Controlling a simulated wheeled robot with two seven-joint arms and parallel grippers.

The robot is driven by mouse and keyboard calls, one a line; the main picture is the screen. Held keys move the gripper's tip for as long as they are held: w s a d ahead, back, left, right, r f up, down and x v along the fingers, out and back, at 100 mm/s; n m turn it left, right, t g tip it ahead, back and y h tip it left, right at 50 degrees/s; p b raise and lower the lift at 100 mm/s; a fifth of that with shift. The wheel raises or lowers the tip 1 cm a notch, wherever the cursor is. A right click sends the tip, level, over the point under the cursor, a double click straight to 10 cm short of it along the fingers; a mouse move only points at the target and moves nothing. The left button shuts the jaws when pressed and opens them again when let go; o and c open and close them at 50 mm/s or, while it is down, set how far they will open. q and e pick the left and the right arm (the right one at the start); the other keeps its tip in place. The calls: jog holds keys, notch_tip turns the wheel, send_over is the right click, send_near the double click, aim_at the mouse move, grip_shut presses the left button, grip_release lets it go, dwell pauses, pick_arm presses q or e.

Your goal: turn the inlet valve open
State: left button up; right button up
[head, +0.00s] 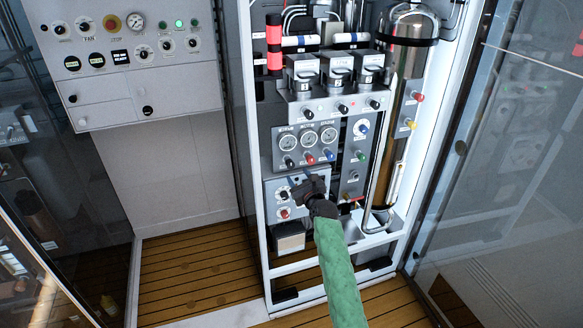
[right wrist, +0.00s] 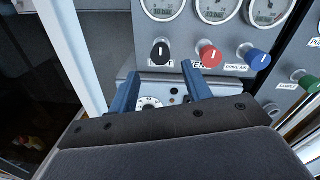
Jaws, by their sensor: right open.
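The fill panel (head: 268,150) carries a row of small knobs under its gauges. In the right wrist view a black knob (right wrist: 160,52) is at the left of the row, with a white label below it that reads roughly like "INLET". It also shows in the head view (head: 289,163). My right gripper (head: 299,176) is open and empty, just below this knob. In the right wrist view the blue fingers of the gripper (right wrist: 160,72) stand to either side below the knob, apart from it. My left gripper is in neither view.
To the right of the black knob are a red knob (right wrist: 208,55), a blue knob (right wrist: 254,56) and a green knob (right wrist: 305,80). Gauges (head: 308,139) sit above. A tall metal cylinder (head: 403,70) stands at the right, and a control box (head: 125,55) hangs at the left.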

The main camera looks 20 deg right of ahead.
aim_at(291, 166)
jog(key=w+p, duration=0.1)
jog(key=w, duration=0.5)
jog(key=shift+a+r+p, duration=0.1)
jog(key=shift+a+p, duration=0.1)
jog(key=shift+p, duration=0.15)
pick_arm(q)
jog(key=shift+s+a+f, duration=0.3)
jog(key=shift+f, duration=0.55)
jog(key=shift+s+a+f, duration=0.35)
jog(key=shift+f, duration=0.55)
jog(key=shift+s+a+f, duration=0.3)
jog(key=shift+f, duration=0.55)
pick_arm(e)
jog(key=shift+w, duration=0.45)
jog(key=c, duration=1)
